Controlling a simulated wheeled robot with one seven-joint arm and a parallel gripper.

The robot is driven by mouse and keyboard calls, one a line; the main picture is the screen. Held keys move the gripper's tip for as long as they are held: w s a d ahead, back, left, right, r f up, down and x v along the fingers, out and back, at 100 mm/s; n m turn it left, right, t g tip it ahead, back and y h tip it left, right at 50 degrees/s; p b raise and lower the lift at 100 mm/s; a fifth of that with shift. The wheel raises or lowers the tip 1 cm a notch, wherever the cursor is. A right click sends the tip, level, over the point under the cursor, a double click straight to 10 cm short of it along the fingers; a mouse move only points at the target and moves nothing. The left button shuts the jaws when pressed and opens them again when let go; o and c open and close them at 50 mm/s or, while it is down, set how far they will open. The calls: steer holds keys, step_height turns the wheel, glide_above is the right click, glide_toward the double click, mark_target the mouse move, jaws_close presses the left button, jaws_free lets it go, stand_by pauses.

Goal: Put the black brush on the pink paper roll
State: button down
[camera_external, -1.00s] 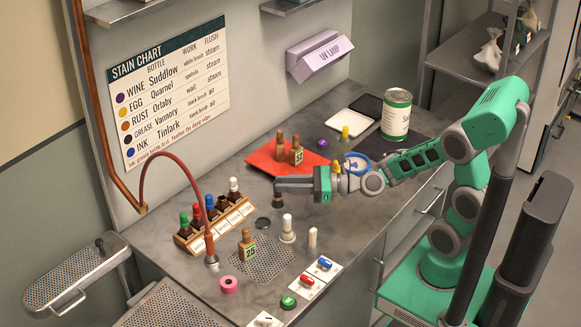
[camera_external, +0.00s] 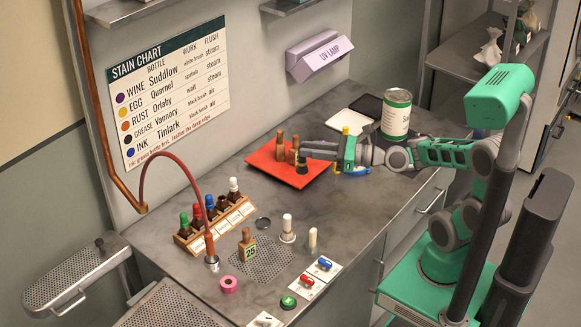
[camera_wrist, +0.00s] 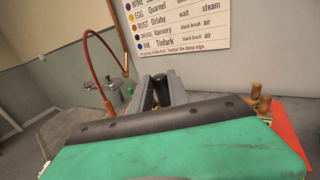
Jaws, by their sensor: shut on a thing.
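My gripper (camera_external: 304,152) is shut on the black brush (camera_external: 302,166), held upright below the fingertips near the front right part of the red mat. I cannot tell whether the brush touches the mat. In the wrist view the brush's dark handle (camera_wrist: 162,91) shows between the two grey fingers. The pink paper roll (camera_external: 229,285) lies on the counter at the front left, well away from my gripper. Its open hole faces up and nothing sits on it.

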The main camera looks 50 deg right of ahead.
steer(key=w+d+f+m+t+h+p, duration=0.1)
steer(key=w+d+f+m+h+p, duration=0.2)
steer(key=d+f, duration=0.8)
step_height(320, 180, up, 12)
steer(key=a+b, duration=0.1)
steer(key=a, duration=0.1)
steer(key=s+d+m+t+h+b, duration=0.15)
steer(key=s+d+h, duration=0.3)
steer(key=d, duration=0.55)
steer(key=s+d+m+g+h+p, duration=0.1)
steer(key=s+d+m+h, duration=0.3)
steer(key=d, duration=0.7)
steer(key=shift+n+t+y, duration=0.25)
steer(key=shift+n, duration=0.4)
steer(key=w+d+f+b, duration=0.1)
steer(key=w+f, duration=0.3)
steer(key=f, duration=0.2)
steer(key=w+d+f+b, duration=0.1)
steer(key=w+d+f, duration=0.1)
steer(key=w+f, duration=0.2)
steer(key=w+d+f+b, duration=0.1)
steer(key=w+f, duration=0.3)
steer(key=f, duration=0.4)
steer(key=shift+w+d, duration=0.1)
steer(key=shift+d, duration=0.45)
